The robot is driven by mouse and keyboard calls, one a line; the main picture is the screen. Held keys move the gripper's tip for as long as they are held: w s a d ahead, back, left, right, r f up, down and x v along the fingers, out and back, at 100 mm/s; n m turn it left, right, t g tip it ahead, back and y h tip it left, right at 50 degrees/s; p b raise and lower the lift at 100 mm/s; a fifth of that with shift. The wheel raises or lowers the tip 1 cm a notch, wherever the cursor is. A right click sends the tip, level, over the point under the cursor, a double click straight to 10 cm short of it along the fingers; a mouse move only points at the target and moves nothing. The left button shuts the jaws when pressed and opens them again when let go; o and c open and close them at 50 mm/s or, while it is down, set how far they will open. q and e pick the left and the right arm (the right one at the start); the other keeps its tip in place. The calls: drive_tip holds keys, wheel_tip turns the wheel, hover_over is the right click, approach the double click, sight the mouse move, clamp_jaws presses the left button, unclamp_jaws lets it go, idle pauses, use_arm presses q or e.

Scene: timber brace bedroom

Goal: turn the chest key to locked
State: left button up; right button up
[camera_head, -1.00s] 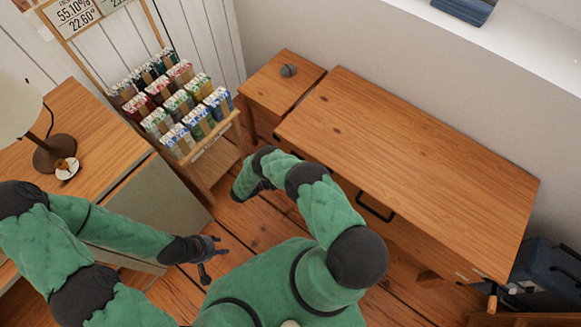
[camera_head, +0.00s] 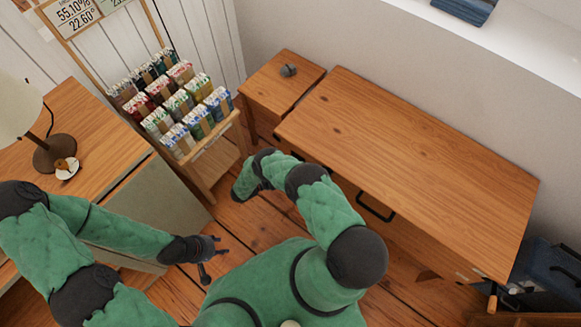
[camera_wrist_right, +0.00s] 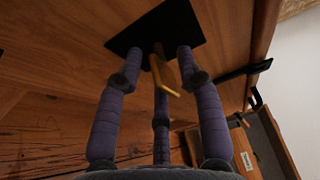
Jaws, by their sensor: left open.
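A brass key (camera_wrist_right: 167,76) stands out from a black lock plate (camera_wrist_right: 158,32) on a wooden front (camera_wrist_right: 60,30) in the right wrist view. My right gripper (camera_wrist_right: 160,52) has its purple fingers around the key, with the tips close to the plate. Whether they touch the key is unclear. In the head view the key and lock plate do not show, and my right arm hides its own gripper. My left gripper (camera_head: 212,257) is open and empty, low over the floor in the head view.
A wooden desk (camera_head: 420,160) with a black handle (camera_head: 375,207) stands at the right. A small wooden cabinet (camera_head: 270,85) is beside it. A rack of packets (camera_head: 175,105) and a side cabinet with a lamp (camera_head: 55,153) are at the left. A black handle (camera_wrist_right: 245,72) also shows in the wrist view.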

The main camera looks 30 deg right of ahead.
drive_tip(key=a, duration=1.2)
idle(0.4)
